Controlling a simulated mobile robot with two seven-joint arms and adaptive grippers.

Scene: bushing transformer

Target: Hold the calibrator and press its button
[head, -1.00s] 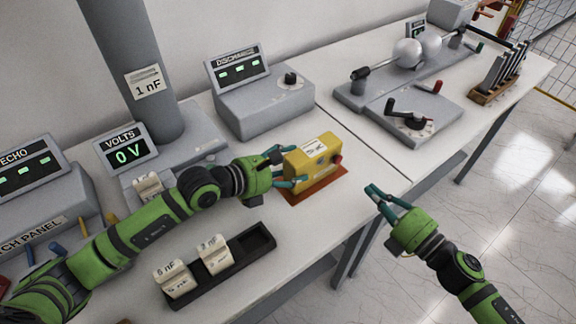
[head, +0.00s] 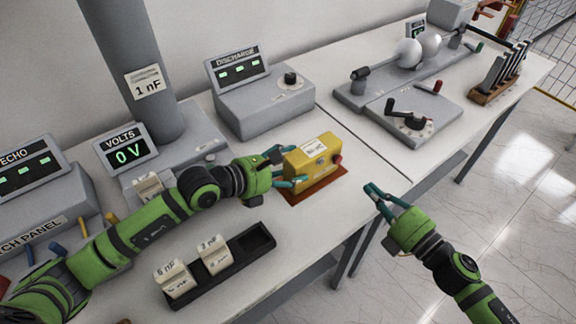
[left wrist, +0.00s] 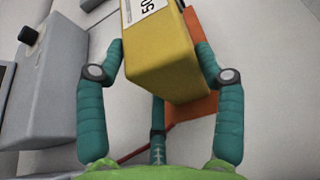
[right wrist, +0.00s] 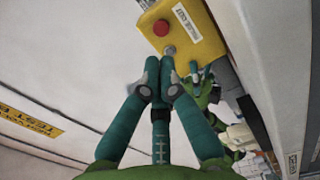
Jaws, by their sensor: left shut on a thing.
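The calibrator is a yellow box (head: 309,168) with a white label on top and a red button (head: 337,159) on its right end. It is at an orange mat (head: 325,186) on the table. My left gripper (head: 281,168) is shut on it, with one finger on each side, as the left wrist view (left wrist: 160,75) shows. My right gripper (head: 372,188) is right of the calibrator, apart from it, with its fingers pointing toward the button end. In the right wrist view its fingertips (right wrist: 160,65) are together and empty, below the red button (right wrist: 160,27) and a small grey round part.
A black tray (head: 262,240) with labelled blocks lies in front of my left arm. The discharge unit (head: 262,108) stands behind the calibrator. A grey panel with a crank (head: 412,122) is on the right table. The space between right gripper and calibrator is clear.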

